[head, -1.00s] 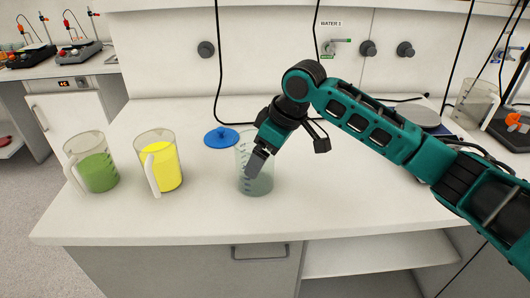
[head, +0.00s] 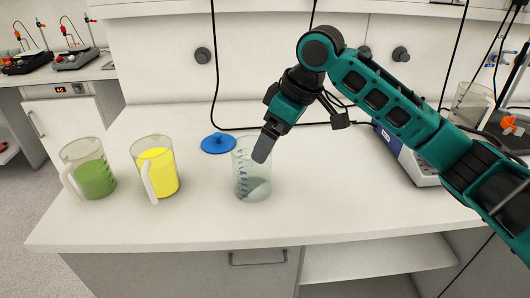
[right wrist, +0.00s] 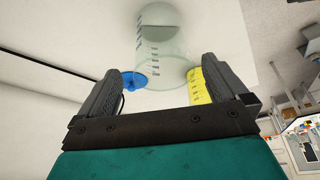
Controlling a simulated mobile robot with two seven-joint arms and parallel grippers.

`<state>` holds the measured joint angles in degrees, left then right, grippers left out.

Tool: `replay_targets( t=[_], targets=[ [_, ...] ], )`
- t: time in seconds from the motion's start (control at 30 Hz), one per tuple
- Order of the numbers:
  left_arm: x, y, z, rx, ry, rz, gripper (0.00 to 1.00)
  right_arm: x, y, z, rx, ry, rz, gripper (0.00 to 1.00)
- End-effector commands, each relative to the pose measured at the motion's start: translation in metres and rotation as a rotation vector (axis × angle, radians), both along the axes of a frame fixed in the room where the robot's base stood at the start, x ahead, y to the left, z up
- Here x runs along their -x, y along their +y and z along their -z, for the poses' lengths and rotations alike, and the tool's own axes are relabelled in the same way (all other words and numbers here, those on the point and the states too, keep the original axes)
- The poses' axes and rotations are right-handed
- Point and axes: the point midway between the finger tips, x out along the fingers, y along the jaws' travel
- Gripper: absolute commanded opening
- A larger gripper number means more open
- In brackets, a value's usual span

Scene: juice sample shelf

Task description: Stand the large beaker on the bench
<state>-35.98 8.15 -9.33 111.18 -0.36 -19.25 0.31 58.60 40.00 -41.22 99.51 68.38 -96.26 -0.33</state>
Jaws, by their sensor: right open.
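The large beaker (head: 252,172) is clear with dark graduation marks and stands upright on the white bench (head: 340,215). It looks empty, with a greyish base. In the right wrist view the beaker (right wrist: 163,40) shows beyond the fingertips, in line with the gap between them. My right gripper (head: 264,148) is open at the beaker's upper right, by its rim; in the right wrist view the gripper (right wrist: 158,75) has its fingers spread with nothing between them. I cannot tell in the head view whether a finger touches the rim. My left gripper is not in view.
A jug of yellow juice (head: 158,170) and a jug of green juice (head: 92,175) stand on the bench to the left. A blue lid (head: 218,143) lies behind the beaker. A white and blue device (head: 408,160) sits at the right. The bench front is clear.

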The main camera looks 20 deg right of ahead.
Motion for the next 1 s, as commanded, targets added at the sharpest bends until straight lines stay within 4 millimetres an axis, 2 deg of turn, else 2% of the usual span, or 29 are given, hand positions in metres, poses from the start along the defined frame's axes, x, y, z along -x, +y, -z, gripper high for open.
replay_targets(
  t=[0.1, 0.3, 1.0],
  targets=[
    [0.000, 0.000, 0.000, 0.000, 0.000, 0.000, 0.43, 0.006, -0.006, -0.023, -0.001, -0.003, 0.001, 1.00],
    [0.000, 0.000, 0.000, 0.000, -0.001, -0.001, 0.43, 0.013, -0.012, -0.043, 0.000, -0.001, 0.000, 1.00],
    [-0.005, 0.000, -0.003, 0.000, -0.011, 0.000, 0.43, 0.014, -0.013, -0.046, 0.000, 0.001, 0.000, 1.00]
  ],
)
